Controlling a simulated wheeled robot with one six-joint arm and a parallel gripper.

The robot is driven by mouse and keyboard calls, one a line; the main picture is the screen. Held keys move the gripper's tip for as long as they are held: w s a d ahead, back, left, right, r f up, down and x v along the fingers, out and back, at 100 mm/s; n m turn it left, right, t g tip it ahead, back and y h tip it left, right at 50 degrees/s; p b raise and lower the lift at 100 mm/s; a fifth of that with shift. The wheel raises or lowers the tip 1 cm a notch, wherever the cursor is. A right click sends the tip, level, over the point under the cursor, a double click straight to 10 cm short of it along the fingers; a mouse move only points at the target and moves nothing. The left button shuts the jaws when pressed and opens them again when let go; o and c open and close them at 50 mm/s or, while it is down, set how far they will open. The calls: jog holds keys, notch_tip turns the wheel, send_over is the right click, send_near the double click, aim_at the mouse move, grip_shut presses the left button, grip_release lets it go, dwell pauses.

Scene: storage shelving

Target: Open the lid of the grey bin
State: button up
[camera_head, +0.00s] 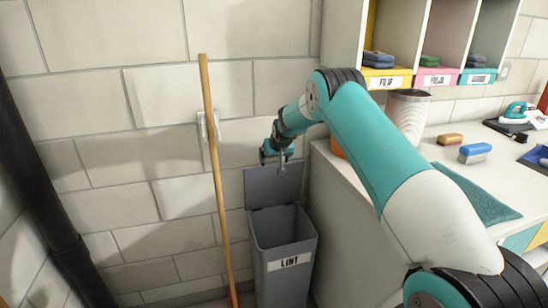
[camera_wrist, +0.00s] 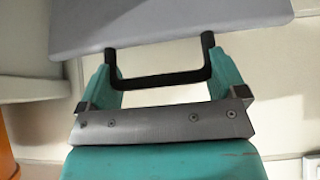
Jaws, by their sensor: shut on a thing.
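The grey bin (camera_head: 290,287), labelled LINT, stands on the floor against the tiled wall. Its lid (camera_head: 272,186) is raised nearly upright at the back, and the bin's dark inside shows. My gripper (camera_head: 277,155) is at the lid's upper edge. In the wrist view the grey lid (camera_wrist: 170,25) fills the top, with a black handle (camera_wrist: 160,81) on its edge. The teal fingers of my gripper (camera_wrist: 160,75) are on either side of the handle, shut on it. The exact finger contact is partly hidden.
A wooden broom handle (camera_head: 214,160) leans just left of the bin. A counter (camera_head: 345,180) stands to the right, with a teal cloth (camera_head: 475,191), brushes and a ribbed container (camera_head: 407,115). Labelled cubbies (camera_head: 388,78) are above. A black pipe (camera_head: 35,165) runs down the far left.

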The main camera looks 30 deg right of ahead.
jog(key=shift+w+r, duration=0.1)
jog(key=o, duration=1)
jog(key=b+v, duration=0.2)
jog(key=v, duration=1.5)
jog(key=shift+r, duration=0.2)
